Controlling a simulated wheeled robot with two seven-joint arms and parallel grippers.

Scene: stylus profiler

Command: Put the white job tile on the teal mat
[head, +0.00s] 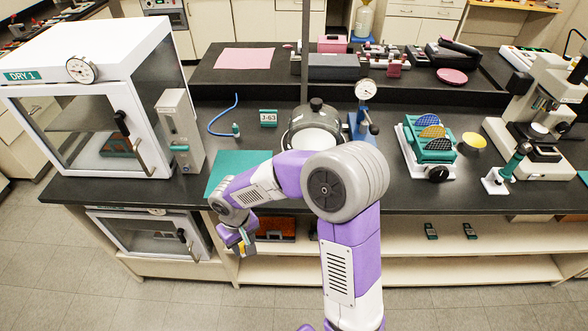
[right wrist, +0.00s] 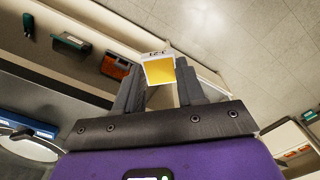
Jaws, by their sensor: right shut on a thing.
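The teal mat (head: 233,164) lies flat on the dark bench, partly covered in the head view by my right arm. My right gripper (head: 243,247) is in front of the bench's front edge, apart from the mat. In the right wrist view my right gripper (right wrist: 160,82) is shut on a small white tile (right wrist: 153,55) with dark characters on its edge; its face towards the camera looks yellow. In the head view the held tile is too small to read. My left gripper is not in view.
A white dry cabinet (head: 90,60) stands left of the mat, with a grey dispenser (head: 180,125) beside it. A teal J-63 sign (head: 268,118), a blue cord (head: 221,118) and a round chamber (head: 316,122) stand behind. Open shelves (head: 480,238) lie below the bench top.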

